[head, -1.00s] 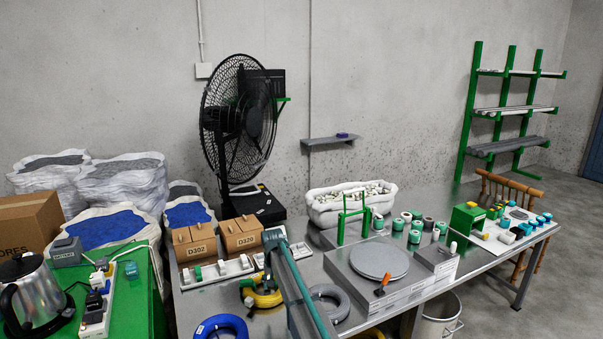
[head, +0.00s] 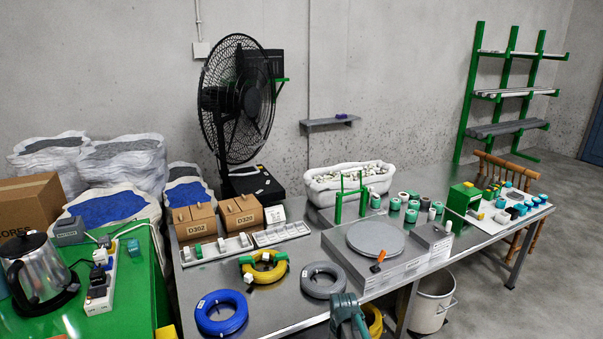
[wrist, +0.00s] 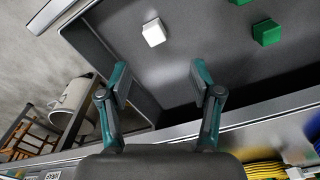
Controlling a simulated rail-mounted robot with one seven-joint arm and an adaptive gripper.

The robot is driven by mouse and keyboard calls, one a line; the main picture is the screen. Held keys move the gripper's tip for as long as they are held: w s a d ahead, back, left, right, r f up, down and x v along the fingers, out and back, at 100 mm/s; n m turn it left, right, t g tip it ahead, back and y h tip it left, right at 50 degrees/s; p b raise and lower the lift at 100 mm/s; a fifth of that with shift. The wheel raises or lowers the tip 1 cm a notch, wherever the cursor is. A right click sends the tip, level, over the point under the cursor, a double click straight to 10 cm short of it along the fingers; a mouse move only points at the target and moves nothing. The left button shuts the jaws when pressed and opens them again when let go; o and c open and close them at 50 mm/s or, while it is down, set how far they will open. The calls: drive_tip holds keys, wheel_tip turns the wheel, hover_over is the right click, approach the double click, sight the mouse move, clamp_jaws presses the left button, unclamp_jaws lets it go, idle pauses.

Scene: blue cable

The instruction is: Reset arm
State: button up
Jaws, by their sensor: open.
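My gripper shows in the wrist view (wrist: 160,82) with two teal-and-grey fingers spread apart and nothing between them. Beyond the fingers is a dark grey surface with raised edges (wrist: 115,32), holding a white block (wrist: 153,32) and green blocks (wrist: 267,32). I cannot tell whether the fingers touch it. In the head view, a teal-grey part of my arm stands at the bottom centre, in front of the table. The blue cable coil (head: 221,330) lies flat on the metal table (head: 283,312), at its front left, apart from my arm.
A yellow coil (head: 264,281) and a grey coil (head: 323,293) lie behind the blue one. A scale-like box with a round plate (head: 375,239) stands to the right. A kettle (head: 37,270) stands on the green table at left. A bucket (head: 432,304) is below the metal table.

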drive_tip(key=s+d+f, duration=0.1)
drive_tip(key=s+d, duration=0.4)
drive_tip(key=s, duration=0.8)
drive_tip(key=s+f+g, duration=0.4)
drive_tip(key=s+f, duration=0.8)
drive_tip(key=s, duration=0.2)
drive_tip(key=shift+s+f, duration=0.25)
drive_tip(key=shift+s, duration=0.1)
drive_tip(key=s+f+g, duration=0.1)
drive_tip(key=s+f, duration=0.1)
drive_tip(key=s, duration=0.2)
drive_tip(key=s+f+g, duration=0.1)
drive_tip(key=s+f, duration=0.1)
drive_tip(key=s, duration=0.3)
drive_tip(key=s+f+g, duration=0.1)
drive_tip(key=s+f, duration=0.1)
drive_tip(key=s, duration=0.3)
drive_tip(key=shift+s, duration=0.15)
drive_tip(key=shift+c, duration=0.4)
drive_tip(key=shift+s+f, duration=0.1)
drive_tip(key=shift+s, duration=0.25)
drive_tip(key=c, duration=0.5)
drive_tip(key=shift+w, duration=0.1)
